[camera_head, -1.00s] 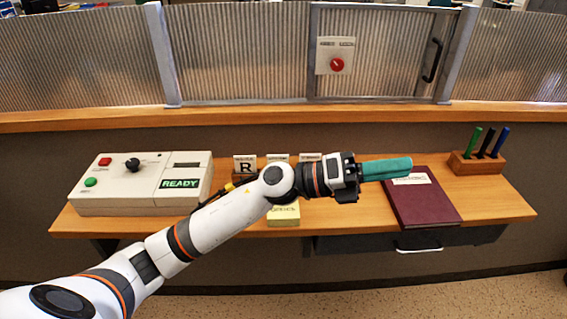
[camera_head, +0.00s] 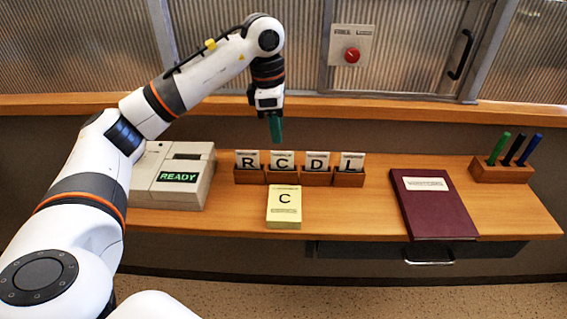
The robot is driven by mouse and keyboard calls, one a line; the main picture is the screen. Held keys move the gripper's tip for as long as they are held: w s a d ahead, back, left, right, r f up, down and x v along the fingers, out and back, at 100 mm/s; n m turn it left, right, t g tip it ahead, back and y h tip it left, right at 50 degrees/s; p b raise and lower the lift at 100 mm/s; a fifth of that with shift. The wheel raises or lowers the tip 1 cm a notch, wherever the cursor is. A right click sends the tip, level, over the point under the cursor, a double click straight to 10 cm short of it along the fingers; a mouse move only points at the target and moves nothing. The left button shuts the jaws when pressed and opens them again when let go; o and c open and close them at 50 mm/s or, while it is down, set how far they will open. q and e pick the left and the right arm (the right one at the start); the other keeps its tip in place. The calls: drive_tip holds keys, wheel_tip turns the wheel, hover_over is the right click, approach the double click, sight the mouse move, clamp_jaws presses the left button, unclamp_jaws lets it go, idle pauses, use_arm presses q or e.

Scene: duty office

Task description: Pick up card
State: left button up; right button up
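White cards lettered R (camera_head: 247,159), C (camera_head: 283,161), D (camera_head: 317,162) and L (camera_head: 351,162) stand upright in small wooden holders along the back of the wooden desk. A yellow block lettered C (camera_head: 284,207) stands in front of the C holder. My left gripper (camera_head: 276,131) points down with its teal fingers above the row, near the R and C cards in the picture. It appears apart from the cards, and nothing shows between its fingers. The fingers overlap from this angle, so their gap is hidden. My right gripper is out of view.
A pale machine with a green READY display (camera_head: 178,177) is at the left, partly hidden by my arm. A maroon book (camera_head: 436,216) lies at the right. A wooden pen holder (camera_head: 500,174) stands at the far right. The desk (camera_head: 345,215) is clear before the book.

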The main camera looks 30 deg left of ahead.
sight(282, 155)
use_arm(q)
drive_tip(key=shift+w+d+f+p, duration=0.15)
drive_tip(key=shift+f+p, duration=0.15)
drive_tip(key=shift+f, duration=1.15)
drive_tip(key=shift+w+d+f+p, duration=0.1)
drive_tip(key=shift+w+f+p, duration=0.2)
drive_tip(key=shift+f, duration=1.15)
drive_tip(key=shift+w+d+f+p, duration=0.15)
drive_tip(key=shift+f+p, duration=0.2)
drive_tip(key=shift+f, duration=1.1)
drive_tip(key=shift+s, duration=0.1)
clamp_jaws()
